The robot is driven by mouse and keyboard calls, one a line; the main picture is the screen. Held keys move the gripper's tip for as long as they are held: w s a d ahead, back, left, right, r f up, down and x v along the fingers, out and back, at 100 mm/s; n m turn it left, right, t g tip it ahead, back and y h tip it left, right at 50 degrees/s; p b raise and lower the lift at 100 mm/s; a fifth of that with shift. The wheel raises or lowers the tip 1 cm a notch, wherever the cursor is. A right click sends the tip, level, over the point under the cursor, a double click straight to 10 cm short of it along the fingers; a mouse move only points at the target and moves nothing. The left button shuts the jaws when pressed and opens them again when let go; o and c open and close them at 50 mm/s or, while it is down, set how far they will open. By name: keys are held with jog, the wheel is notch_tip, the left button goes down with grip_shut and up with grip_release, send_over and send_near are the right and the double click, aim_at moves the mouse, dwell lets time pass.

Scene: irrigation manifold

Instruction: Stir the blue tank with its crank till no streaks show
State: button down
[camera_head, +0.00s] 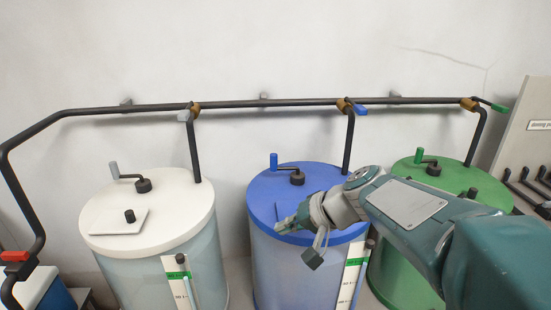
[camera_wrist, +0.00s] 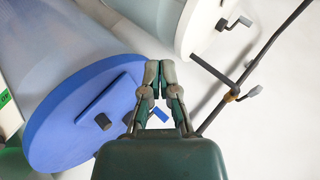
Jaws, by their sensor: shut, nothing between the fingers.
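The blue tank (camera_head: 268,262) stands in the middle of the head view with a flat blue lid (camera_head: 263,188). Its crank (camera_head: 274,162) has an upright blue handle and a dark arm running to a black hub on the lid's far part. My gripper (camera_head: 284,226) is shut and empty, over the near part of this lid, apart from the crank. In the wrist view my gripper (camera_wrist: 160,73) has its fingertips together, with the blue lid (camera_wrist: 60,125) and its dark knob (camera_wrist: 102,121) to the left. I cannot make out streaks in the tank.
A white-lidded tank (camera_head: 150,200) with a grey-handled crank stands left, and a green tank (camera_head: 400,265) right, partly behind my arm. A dark pipe (camera_head: 265,103) with coloured valve levers runs along the wall, with drops behind the tanks. A panel with dark hooks (camera_head: 525,140) stands far right.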

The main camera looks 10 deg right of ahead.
jog(key=w+m+t+y, duration=0.1)
jog(key=w, duration=0.3)
jog(key=w+d+m+t+y, duration=0.1)
jog(key=w, duration=0.4)
jog(key=w+m+t+y, duration=0.1)
jog(key=w, duration=0.4)
jog(key=shift+w+d+f, duration=0.15)
jog(key=shift+w+d, duration=0.1)
jog(key=shift+d, duration=0.15)
jog(key=w+d+f+m+t, duration=0.1)
jog(key=w+d+t, duration=0.1)
jog(key=w, duration=0.2)
jog(key=w+d+f+m+t, duration=0.1)
jog(key=w+d+m+t, duration=0.1)
jog(key=w, duration=0.1)
jog(key=w+d+f+m+t, duration=0.1)
jog(key=w+d+t, duration=0.1)
jog(key=w+d, duration=0.1)
jog(key=shift+w+m, duration=0.3)
jog(key=shift+w, duration=0.5)
jog(key=x, duration=1)
jog(key=shift+s+a, duration=0.1)
jog(key=shift+s, duration=0.05)
jog(key=shift+s+a+y, duration=0.1)
jog(key=shift+s+y, duration=0.05)
jog(key=shift+y, duration=0.15)
